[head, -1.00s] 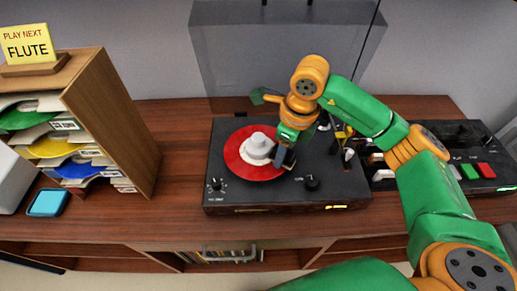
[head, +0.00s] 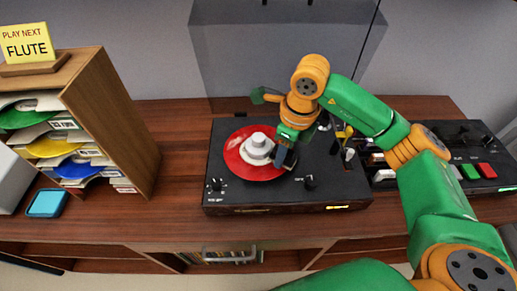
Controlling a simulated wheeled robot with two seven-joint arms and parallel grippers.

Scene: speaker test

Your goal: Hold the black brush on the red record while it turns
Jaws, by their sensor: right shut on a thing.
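The red record (head: 238,161) lies on the black turntable (head: 330,185), with a white and grey piece (head: 258,145) at its centre. My right gripper (head: 284,153) reaches down over the record's right side. It is shut on the black brush (head: 280,160), a small dark shape at the record's right part. The gripper hides much of the brush, and I cannot tell for certain whether it touches the record's surface. My left gripper is not in view.
A wooden rack (head: 118,115) with coloured records stands at the left, a "PLAY NEXT FLUTE" sign (head: 27,42) on top. A blue pad (head: 47,203) lies by it. A black mixer (head: 470,150) stands at the right. The turntable's clear lid (head: 230,60) stands open behind.

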